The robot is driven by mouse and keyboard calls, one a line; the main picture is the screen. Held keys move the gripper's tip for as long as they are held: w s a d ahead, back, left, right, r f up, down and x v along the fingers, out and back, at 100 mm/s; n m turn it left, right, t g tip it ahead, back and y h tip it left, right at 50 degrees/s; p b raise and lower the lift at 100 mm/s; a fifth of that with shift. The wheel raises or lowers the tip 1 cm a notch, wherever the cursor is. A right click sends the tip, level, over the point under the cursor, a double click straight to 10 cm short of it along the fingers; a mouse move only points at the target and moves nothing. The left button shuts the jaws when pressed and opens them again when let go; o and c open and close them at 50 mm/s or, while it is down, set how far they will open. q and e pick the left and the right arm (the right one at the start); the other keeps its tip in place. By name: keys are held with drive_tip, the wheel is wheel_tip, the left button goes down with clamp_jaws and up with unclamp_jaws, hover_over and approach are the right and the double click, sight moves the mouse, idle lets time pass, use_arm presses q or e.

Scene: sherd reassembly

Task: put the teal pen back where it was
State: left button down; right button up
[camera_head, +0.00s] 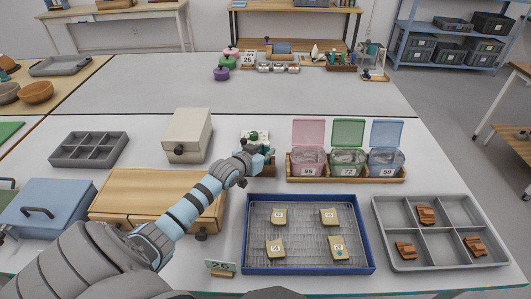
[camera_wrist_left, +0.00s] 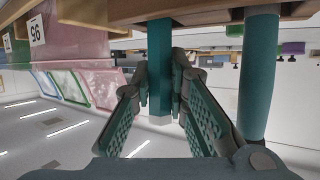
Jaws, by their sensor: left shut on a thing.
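My left gripper (camera_head: 251,168) reaches to a small wooden holder (camera_head: 270,156) behind the blue tray; the arm partly hides the holder. In the left wrist view, which looks upside down, the fingers (camera_wrist_left: 165,100) are shut on a slim teal pen (camera_wrist_left: 160,62) with a faceted end. The pen stands upright against the wooden board (camera_wrist_left: 205,12); whether it is seated in a hole I cannot tell. A second, thicker teal cylinder (camera_wrist_left: 260,75) stands beside it to the right. My right gripper is not in view.
Pink, green and blue lidded bins (camera_head: 346,178) stand close on the right. A cream box (camera_head: 187,136) stands on the left. The blue tray (camera_head: 370,250) with several labelled tiles lies in front, and a grey tray (camera_head: 420,262) of sherds lies right of it.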

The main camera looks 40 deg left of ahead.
use_arm(q)
drive_tip(key=shift+f+b, duration=0.3)
drive_tip(key=shift+f, duration=0.1)
drive_tip(key=shift+f, duration=0.1)
drive_tip(key=c, duration=1.6)
unclamp_jaws()
drive_tip(key=shift+r, duration=0.35)
drive_tip(key=p+v, duration=0.6)
drive_tip(key=v, duration=0.6)
drive_tip(key=shift+d+r+p, duration=0.1)
drive_tip(key=shift+r+p, duration=0.15)
drive_tip(key=shift+p, duration=0.05)
